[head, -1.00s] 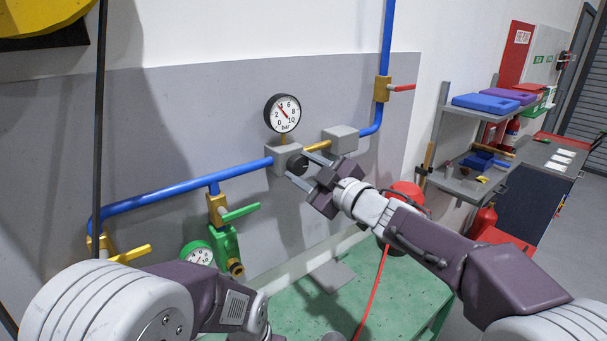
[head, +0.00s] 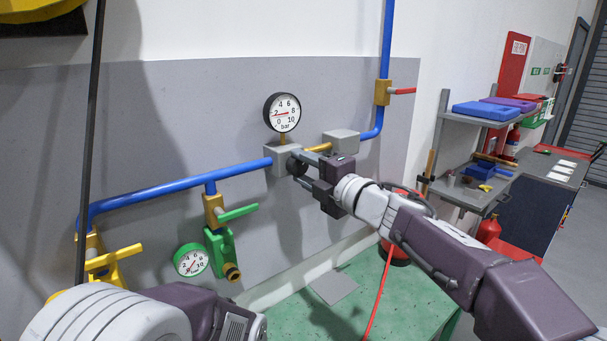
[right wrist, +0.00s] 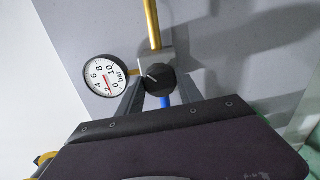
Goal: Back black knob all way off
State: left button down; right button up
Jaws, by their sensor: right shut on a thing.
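The black knob (head: 294,166) is on the front of a grey regulator block (head: 282,155) on the wall panel. My right gripper (head: 298,168) is around the knob, one finger on each side, shut on it. In the right wrist view the knob (right wrist: 159,80) shows a white pointer line between the fingers (right wrist: 154,98). The bar gauge (head: 282,112) above the block has its red needle near 2. The same gauge (right wrist: 105,76) shows in the right wrist view. My left arm is at the lower left; its gripper is out of view.
A blue pipe (head: 150,192) enters the block from the left. A second grey block (head: 341,141), a red-handled valve (head: 383,92), a green handle (head: 238,212) and a yellow handle (head: 113,257) are nearby. A green-rimmed gauge (head: 191,260) hangs below. A red hose (head: 377,297) crosses the green bench.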

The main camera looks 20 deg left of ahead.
pick_arm(q)
notch_tip(320, 180, down, 2)
jog(key=shift+b, duration=0.9)
pick_arm(e)
jog(key=n, duration=0.4)
pick_arm(q)
jog(key=shift+f+b, duration=0.75)
jog(key=shift+f, duration=0.05)
pick_arm(e)
jog(key=n, duration=0.5)
jog(key=shift+r, duration=0.1)
jog(key=shift+n, duration=0.3)
jog(key=o, duration=1.3)
jog(key=shift+c, duration=0.2)
jog(key=shift+o, duration=0.5)
jog(key=shift+a, duration=0.1)
pick_arm(q)
jog(key=shift+f, duration=0.1)
notch_tip(320, 180, down, 2)
jog(key=b, duration=0.2)
jog(key=shift+f+b, duration=0.15)
jog(key=shift+b, duration=0.15)
pick_arm(e)
jog(key=v, duration=0.9)
jog(key=shift+w, duration=0.1)
